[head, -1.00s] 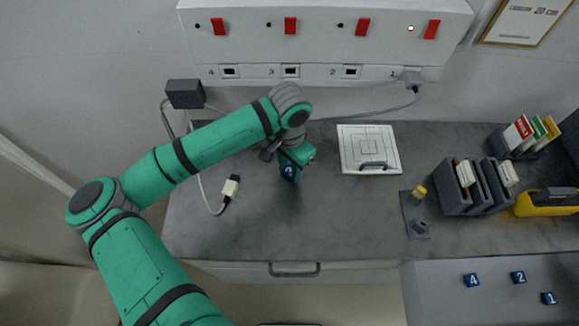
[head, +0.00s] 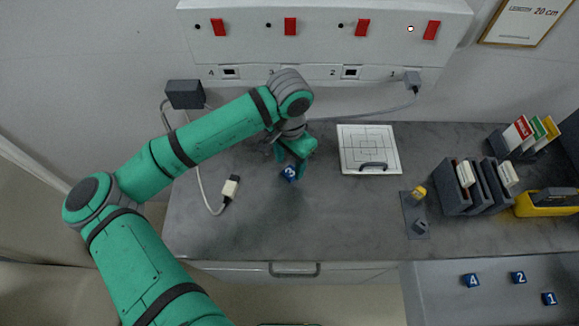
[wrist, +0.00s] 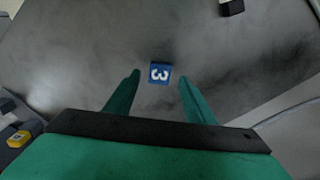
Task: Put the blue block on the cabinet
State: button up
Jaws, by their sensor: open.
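The blue block (head: 289,173), marked with a white 3, rests on the grey top of the cabinet (head: 330,220), left of the white square board. In the wrist view the blue block (wrist: 160,73) lies just beyond and between my fingertips, with clear gaps on both sides. My gripper (head: 292,166) is open and empty, right at the block in the head view; its two green fingers (wrist: 158,80) are spread in the wrist view. Parts of the fingers are hidden behind the wrist in the head view.
A white board with a handle (head: 355,140) lies right of the block. Dark file holders (head: 455,190) stand at right. Blue blocks 4 (head: 471,281), 2 (head: 518,277) and 1 (head: 549,298) sit on the lower right surface.

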aim_at(289, 172)
notch_tip(289, 172, up, 9)
dwell(0.3)
jog(key=shift+f, duration=0.1)
dwell(0.4)
